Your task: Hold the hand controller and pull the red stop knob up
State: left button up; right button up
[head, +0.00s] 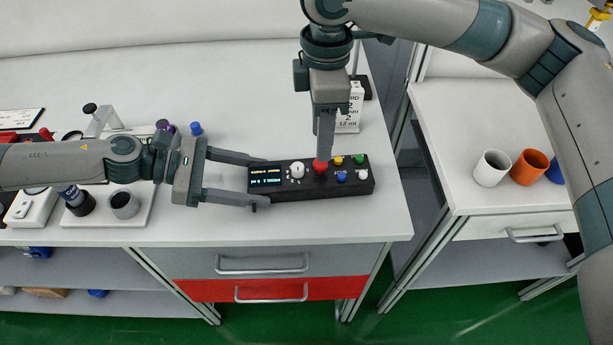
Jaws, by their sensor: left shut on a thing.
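The black hand controller (325,190) lies on the white table near its front edge. It has a small screen, a white dial and several coloured buttons. The red stop knob (320,166) stands on its top, right of the dial. My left gripper (258,181) is shut on the controller's left end, one finger along the back side and one along the front. My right gripper (324,158) points down from above, its tips right at the red knob and partly covering it. Its fingers line up in this view, so I cannot tell whether they grip the knob.
A white labelled box (349,108) stands behind the controller, close to my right gripper. Bench equipment, including a grey-topped cup (124,204), fills the table's left side. White (491,168) and orange (529,167) cups stand on the right table, across a gap.

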dwell(0.3)
pick_arm(q)
jog(key=o, duration=1)
jog(key=v, duration=1.2)
jog(key=shift+f, duration=0.1)
